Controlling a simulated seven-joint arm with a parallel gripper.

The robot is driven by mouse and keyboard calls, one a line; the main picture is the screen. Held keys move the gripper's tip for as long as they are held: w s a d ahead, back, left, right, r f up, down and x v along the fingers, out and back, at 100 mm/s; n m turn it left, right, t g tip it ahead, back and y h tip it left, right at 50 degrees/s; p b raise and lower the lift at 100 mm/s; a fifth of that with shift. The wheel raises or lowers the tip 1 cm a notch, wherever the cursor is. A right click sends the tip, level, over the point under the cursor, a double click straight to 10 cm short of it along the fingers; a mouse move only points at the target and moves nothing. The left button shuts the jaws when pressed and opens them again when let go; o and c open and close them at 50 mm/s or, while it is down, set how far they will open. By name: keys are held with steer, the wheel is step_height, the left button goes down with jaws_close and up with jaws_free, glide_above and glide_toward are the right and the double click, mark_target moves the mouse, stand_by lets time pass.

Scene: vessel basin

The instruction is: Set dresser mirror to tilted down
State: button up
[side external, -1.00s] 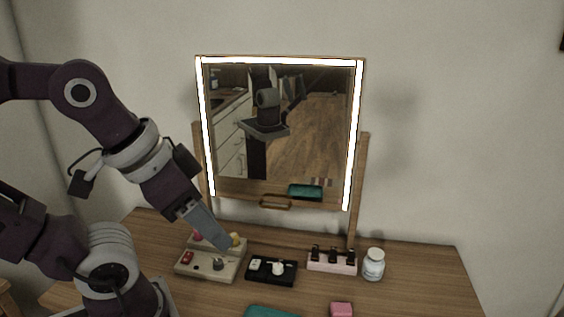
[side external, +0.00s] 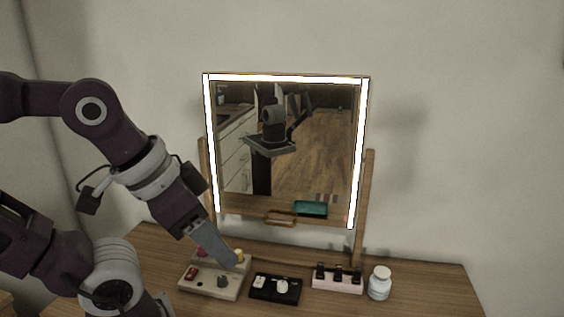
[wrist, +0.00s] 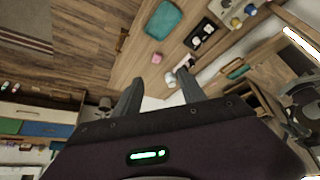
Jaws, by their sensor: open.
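The dresser mirror (side external: 286,150), a square panel with a lit white border, stands between two wooden posts at the back of the dresser. It looks near upright. A small wooden handle (side external: 281,217) sits at the middle of its lower edge. The mirror's lit edge (wrist: 303,46) also shows at the right of the wrist view. My gripper (side external: 232,262) is left of the mirror and below its lower edge, pointing down and right, apart from the handle. In the wrist view its two fingers (wrist: 159,92) are spread with nothing between them.
On the dresser top (side external: 430,290) stand a beige tray with small items (side external: 213,280), a black tray (side external: 275,290), a pink holder with dark bottles (side external: 338,280) and a white jar (side external: 380,283). A teal case (wrist: 163,20) lies nearer the front edge.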

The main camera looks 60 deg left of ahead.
mark_target(278, 224)
steer(key=shift+a+f, duration=0.1)
steer(key=shift+f, duration=0.05)
steer(key=c, duration=0.4)
steer(key=a+f+m+g+y, duration=0.1)
steer(key=a, duration=0.1)
steer(key=a+f+m+g, duration=0.1)
steer(key=f+g, duration=0.1)
steer(key=shift+w+a+f+y, duration=0.1)
steer(key=shift+a+f+y, duration=0.05)
steer(key=shift+a+y, duration=0.25)
steer(key=w+a+f+m+g+y, duration=0.35)
steer(key=a+m+y, duration=0.25)
steer(key=a+m, duration=0.25)
steer(key=w+a+f+m+g+y, duration=0.2)
steer(key=w+a+m+g+y, duration=0.15)
steer(key=a+m+y, duration=0.45)
steer(key=w+a+f+m+t+h, duration=0.2)
steer(key=w+f+m+t, duration=1.55)
steer(key=m, duration=0.95)
steer(key=shift+n+t, duration=0.25)
steer(key=shift+t, duration=0.3)
steer(key=w+a+r, duration=0.2)
steer(key=a, duration=0.1)
steer(key=a+r, duration=0.1)
steer(key=shift+w+a, duration=0.25)
steer(key=shift+w, duration=0.15)
